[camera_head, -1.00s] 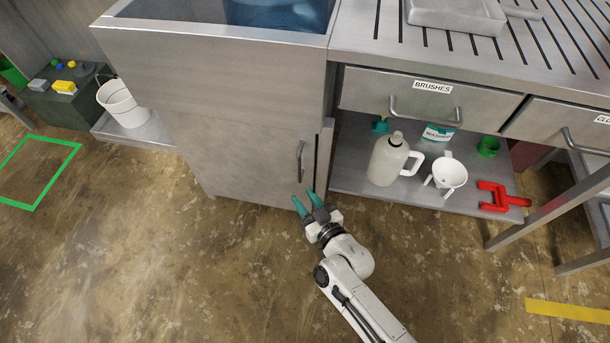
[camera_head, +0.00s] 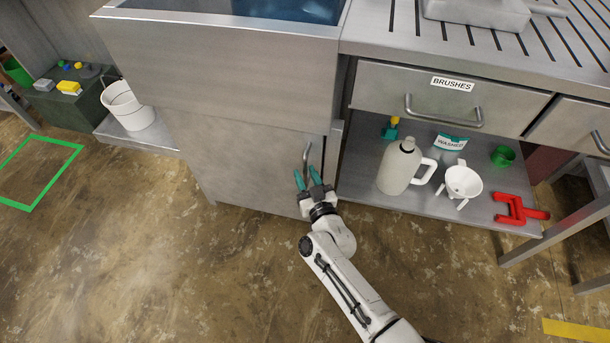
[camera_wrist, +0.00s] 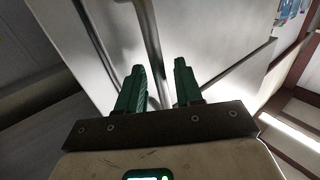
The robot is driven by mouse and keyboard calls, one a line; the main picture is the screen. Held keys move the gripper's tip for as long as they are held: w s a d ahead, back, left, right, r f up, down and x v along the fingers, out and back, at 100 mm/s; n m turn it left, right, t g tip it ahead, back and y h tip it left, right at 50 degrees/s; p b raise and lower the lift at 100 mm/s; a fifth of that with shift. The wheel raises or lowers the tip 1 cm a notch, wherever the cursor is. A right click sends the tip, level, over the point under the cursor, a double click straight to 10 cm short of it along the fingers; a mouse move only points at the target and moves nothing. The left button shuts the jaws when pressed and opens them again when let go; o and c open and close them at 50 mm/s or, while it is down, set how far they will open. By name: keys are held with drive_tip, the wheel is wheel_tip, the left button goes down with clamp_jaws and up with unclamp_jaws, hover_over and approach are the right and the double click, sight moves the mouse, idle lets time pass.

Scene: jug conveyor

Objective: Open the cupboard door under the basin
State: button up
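The cupboard door (camera_head: 240,160) is a plain grey metal panel under the basin (camera_head: 225,60), and it looks closed. Its upright bar handle (camera_head: 307,153) is near the door's right edge; the lower part is hidden by my fingers. My gripper (camera_head: 306,173) has teal fingers, spread apart, just in front of the handle. In the wrist view, the handle (camera_wrist: 151,28) runs down toward the gap between my open fingertips (camera_wrist: 159,68). I cannot tell whether a finger touches it.
Right of the cupboard, an open shelf (camera_head: 365,190) holds a white jug (camera_head: 396,168), a funnel (camera_head: 462,182) and a red part (camera_head: 518,209). The BRUSHES drawer (camera_head: 440,98) is above. A white bucket (camera_head: 125,105) stands left. The floor (camera_head: 170,270) in front is clear.

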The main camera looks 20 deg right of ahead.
drive_tip(key=shift+w, duration=0.6)
clamp_jaws()
